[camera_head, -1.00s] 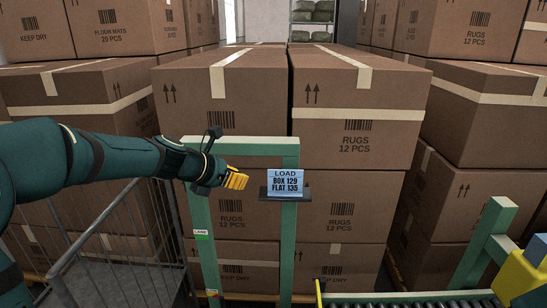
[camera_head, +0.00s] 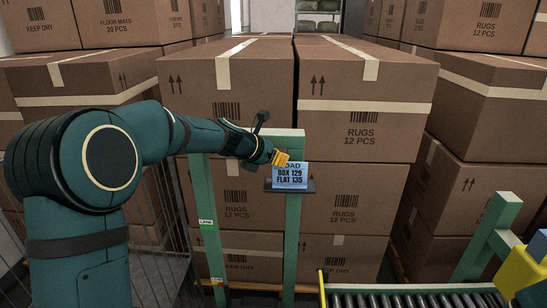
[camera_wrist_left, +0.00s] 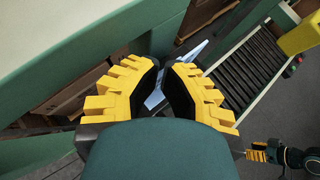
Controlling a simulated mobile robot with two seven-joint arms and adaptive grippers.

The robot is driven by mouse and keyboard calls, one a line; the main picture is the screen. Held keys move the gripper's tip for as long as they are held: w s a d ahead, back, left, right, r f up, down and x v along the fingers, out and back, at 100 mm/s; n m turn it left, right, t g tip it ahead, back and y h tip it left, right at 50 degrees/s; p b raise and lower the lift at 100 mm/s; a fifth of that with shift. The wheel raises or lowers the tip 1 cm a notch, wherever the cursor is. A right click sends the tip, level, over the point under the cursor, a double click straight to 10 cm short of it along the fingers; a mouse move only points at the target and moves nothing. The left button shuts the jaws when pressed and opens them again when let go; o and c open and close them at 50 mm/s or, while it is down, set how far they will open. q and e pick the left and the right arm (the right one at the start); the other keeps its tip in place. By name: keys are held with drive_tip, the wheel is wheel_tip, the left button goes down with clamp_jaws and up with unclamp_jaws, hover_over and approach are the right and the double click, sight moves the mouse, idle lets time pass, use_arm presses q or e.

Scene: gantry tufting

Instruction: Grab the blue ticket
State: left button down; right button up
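The blue ticket (camera_head: 291,178), printed LOAD, BOX 129, FLAT 135, stands in a dark holder (camera_head: 290,188) on the green frame (camera_head: 293,225). My left gripper (camera_head: 281,158) is at the ticket's top left edge, its yellow fingers covering the start of LOAD. In the left wrist view my left gripper (camera_wrist_left: 161,66) has its two fingers apart, with the ticket (camera_wrist_left: 155,97) showing in and beyond the gap. I see no firm contact with it. My right gripper (camera_wrist_left: 256,151) shows small at the lower right of the wrist view, its opening too small to tell.
Stacked cardboard boxes (camera_head: 362,165) fill the space behind the frame. A roller conveyor (camera_head: 415,298) with green and yellow parts lies at the lower right. A wire cage (camera_head: 160,270) stands at the lower left, behind my left arm.

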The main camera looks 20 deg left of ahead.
sight(281, 168)
use_arm(q)
drive_tip(key=shift+f, duration=0.4)
drive_tip(key=shift+s, duration=0.1)
drive_tip(key=shift+s+a, duration=0.1)
drive_tip(key=shift+s, duration=0.1)
drive_tip(key=shift+s+a, duration=0.55)
drive_tip(key=shift+s, duration=0.35)
drive_tip(key=shift+s+a, duration=0.15)
drive_tip(key=shift+s, duration=0.2)
drive_tip(key=shift+f, duration=0.1)
drive_tip(key=shift+w, duration=0.1)
